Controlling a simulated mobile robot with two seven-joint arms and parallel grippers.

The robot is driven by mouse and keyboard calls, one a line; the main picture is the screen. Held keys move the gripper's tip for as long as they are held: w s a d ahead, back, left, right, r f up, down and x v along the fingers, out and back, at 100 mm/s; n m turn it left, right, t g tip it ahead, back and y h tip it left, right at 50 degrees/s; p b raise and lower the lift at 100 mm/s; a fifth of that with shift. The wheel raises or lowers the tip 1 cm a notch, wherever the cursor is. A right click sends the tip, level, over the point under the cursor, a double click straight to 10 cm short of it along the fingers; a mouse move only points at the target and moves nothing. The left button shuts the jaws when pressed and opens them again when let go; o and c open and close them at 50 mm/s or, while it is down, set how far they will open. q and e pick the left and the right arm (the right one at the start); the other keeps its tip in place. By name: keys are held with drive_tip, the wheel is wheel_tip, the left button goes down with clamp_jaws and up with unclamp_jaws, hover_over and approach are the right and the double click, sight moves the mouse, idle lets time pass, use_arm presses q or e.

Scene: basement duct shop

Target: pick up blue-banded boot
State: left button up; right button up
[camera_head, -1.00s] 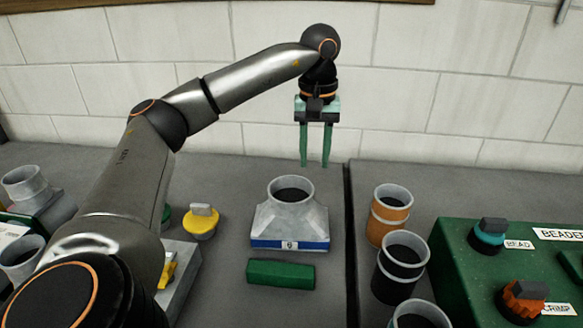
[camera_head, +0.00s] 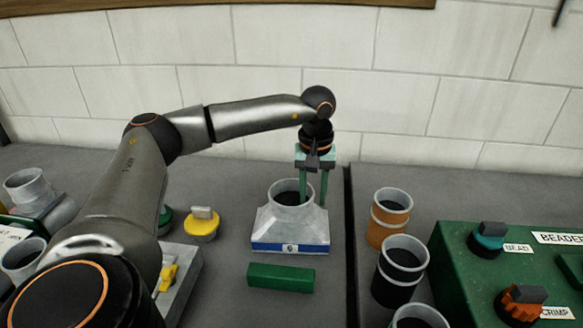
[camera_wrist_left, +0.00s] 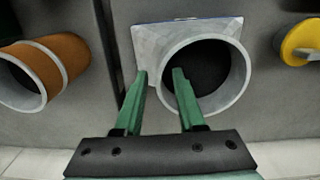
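The blue-banded boot (camera_head: 285,222) stands upright on the grey bench, a pale metal fitting with a round collar on top and a blue band round its square base. It also shows in the left wrist view (camera_wrist_left: 150,48). My left gripper (camera_head: 313,203) points down at the right side of the collar, with its green fingers apart. In the left wrist view the gripper (camera_wrist_left: 162,74) has one finger over the dark opening and the other outside the collar, with the rim between them. I cannot tell whether either finger touches. My right gripper is not in view.
A green bar (camera_head: 281,278) lies in front of the boot. A yellow-knobbed piece (camera_head: 202,226) is to its left. An orange-banded pipe (camera_head: 387,222) and a black-banded pipe (camera_head: 398,275) stand right of a dark seam, beside a green machine (camera_head: 465,275).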

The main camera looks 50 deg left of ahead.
use_arm(q)
clamp_jaws()
idle(1.3)
